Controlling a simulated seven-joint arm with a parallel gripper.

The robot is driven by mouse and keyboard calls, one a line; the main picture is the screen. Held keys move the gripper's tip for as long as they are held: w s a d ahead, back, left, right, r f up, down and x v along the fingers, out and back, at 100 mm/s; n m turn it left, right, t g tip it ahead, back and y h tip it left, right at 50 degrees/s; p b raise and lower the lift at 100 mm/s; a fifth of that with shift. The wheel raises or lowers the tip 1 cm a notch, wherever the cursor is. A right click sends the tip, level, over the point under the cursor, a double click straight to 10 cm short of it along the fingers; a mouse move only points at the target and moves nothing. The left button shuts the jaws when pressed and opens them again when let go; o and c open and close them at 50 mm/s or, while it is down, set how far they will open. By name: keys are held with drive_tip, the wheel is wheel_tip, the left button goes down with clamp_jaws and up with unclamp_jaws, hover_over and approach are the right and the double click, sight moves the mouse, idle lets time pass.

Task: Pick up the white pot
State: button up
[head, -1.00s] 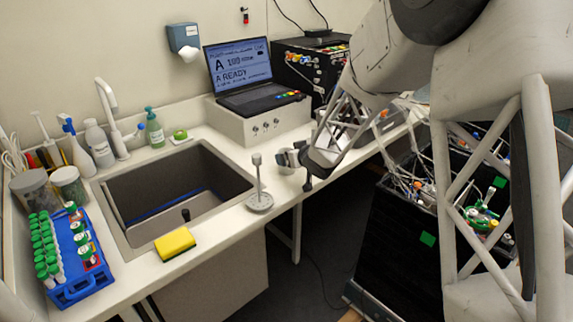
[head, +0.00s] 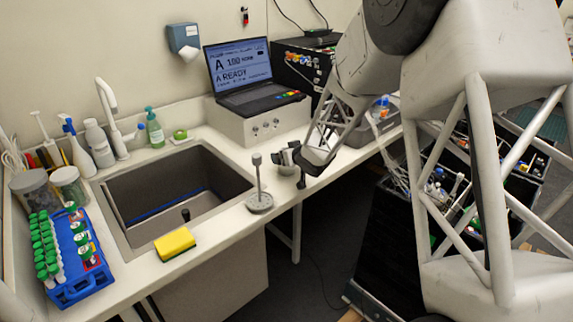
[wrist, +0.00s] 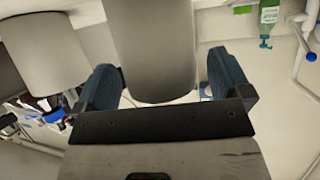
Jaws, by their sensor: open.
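The white pot (wrist: 155,45) appears to be the smooth, pale grey-white cylinder in the wrist view. It lies between the two dark blue-grey fingers of my gripper (wrist: 160,88). My gripper is open, with a finger on each side of the pot; I cannot tell whether either touches it. A second, similar pale cylinder (wrist: 42,55) stands to its left in the wrist view. In the head view my gripper (head: 287,158) is low over the counter, right of the small stand. I cannot make out the pot clearly there.
A small metal stand (head: 259,200) is just left of my gripper. The sink (head: 135,178), yellow sponge (head: 175,244) and blue tube rack (head: 80,285) lie farther left. A laptop (head: 240,75) sits on a white box (head: 250,122) behind. The counter's front edge is close by.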

drive_tip(key=shift+w+a+f, duration=0.15)
drive_tip(key=shift+w+a, duration=0.1)
drive_tip(key=shift+c, duration=0.4)
drive_tip(key=c, duration=1)
